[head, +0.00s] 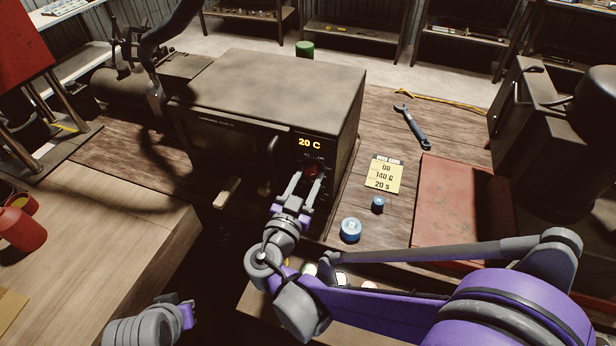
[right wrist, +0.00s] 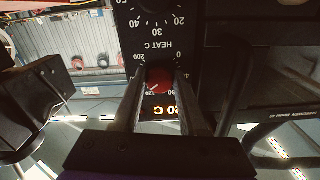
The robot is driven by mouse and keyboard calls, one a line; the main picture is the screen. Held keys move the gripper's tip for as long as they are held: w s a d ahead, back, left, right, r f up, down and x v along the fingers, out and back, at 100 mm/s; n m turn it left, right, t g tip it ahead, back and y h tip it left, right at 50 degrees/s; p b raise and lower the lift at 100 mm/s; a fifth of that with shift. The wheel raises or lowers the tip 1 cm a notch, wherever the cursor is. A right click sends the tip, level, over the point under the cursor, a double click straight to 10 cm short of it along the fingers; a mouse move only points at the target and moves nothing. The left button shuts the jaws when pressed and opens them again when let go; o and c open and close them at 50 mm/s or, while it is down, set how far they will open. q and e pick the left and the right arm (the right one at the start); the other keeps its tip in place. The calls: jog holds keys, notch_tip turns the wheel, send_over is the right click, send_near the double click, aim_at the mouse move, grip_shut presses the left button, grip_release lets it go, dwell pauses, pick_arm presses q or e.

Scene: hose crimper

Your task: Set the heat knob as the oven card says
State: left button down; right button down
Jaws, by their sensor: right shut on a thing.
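The oven (head: 265,95) stands on the bench, and its lit display (head: 309,143) reads 20 C. The oven card (head: 386,175), yellow, lies to the right of the oven and shows 140 C and 20 s. The red heat knob (right wrist: 159,82) sits in a dial marked HEAT C, upside down in the right wrist view; it also shows in the head view (head: 312,171). My right gripper (head: 308,180) is shut on the knob, one finger on each side. Part of my left arm's end (head: 165,318) shows at the lower left; its fingers are not clear.
A blue-lidded jar (head: 350,229) and a small blue piece (head: 378,204) stand right of the gripper. A wrench (head: 411,126) lies behind the card. A red plate (head: 464,208) lies farther right. A dark machine (head: 528,130) bounds the right side.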

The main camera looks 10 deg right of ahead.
dwell(0.4)
jog(key=shift+c, duration=2.4)
grip_release()
pick_arm(q)
jog(key=shift+s+f+b, duration=0.25)
jog(key=shift+f+b, duration=0.1)
jog(key=shift+f, duration=0.2)
jog(key=shift+s+f+b, duration=0.25)
jog(key=shift+f+b, duration=0.1)
jog(key=shift+f, duration=0.15)
pick_arm(e)
jog(key=v, duration=1.1)
jog(key=shift+w, duration=0.1)
